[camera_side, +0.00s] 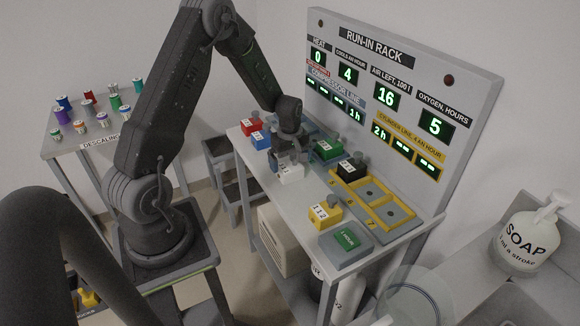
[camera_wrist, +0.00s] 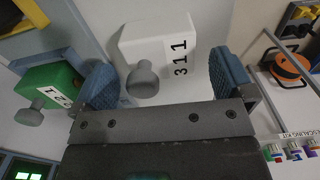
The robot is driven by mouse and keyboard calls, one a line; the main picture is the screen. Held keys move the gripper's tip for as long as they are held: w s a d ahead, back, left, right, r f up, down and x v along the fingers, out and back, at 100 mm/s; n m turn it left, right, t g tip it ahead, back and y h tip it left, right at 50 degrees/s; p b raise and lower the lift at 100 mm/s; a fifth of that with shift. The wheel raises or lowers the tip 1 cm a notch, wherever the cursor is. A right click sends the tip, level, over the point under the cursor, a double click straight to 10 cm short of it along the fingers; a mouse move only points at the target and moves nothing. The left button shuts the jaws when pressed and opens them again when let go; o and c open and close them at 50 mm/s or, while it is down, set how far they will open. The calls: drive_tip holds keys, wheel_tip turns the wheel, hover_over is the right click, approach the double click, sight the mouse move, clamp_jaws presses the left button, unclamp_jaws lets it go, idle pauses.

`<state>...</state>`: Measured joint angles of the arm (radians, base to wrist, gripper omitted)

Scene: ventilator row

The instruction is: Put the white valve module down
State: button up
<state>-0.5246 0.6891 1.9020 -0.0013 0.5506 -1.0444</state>
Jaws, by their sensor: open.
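The white valve module (camera_side: 291,174) stands on the grey bench top (camera_side: 290,208), below my gripper (camera_side: 289,158). In the wrist view the white module (camera_wrist: 158,42) has a grey knob and a label reading 311. It lies between the two blue fingers of my gripper (camera_wrist: 161,66). The fingers are apart, with a gap showing between the module and the right finger. The side view partly hides the module's top behind my gripper.
Red (camera_side: 251,124) and blue (camera_side: 260,140) modules stand left of my gripper. Green (camera_side: 326,150) and black (camera_side: 351,168) modules stand to the right, by a yellow-framed rack (camera_side: 387,214).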

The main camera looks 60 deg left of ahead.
sight(290, 166)
wheel_tip(290, 166, up, 9)
drive_tip(key=s+d+r+m+t, duration=0.2)
drive_tip(key=s+d+r+m, duration=0.3)
drive_tip(key=d+r+m, duration=0.55)
drive_tip(key=s+d+r+m+t, duration=0.3)
drive_tip(key=s+d+r+m, duration=0.4)
drive_tip(key=s+d, duration=0.4)
drive_tip(key=shift+s+r+t, duration=0.3)
drive_tip(key=shift+s+r, duration=0.1)
drive_tip(key=shift+s, duration=0.7)
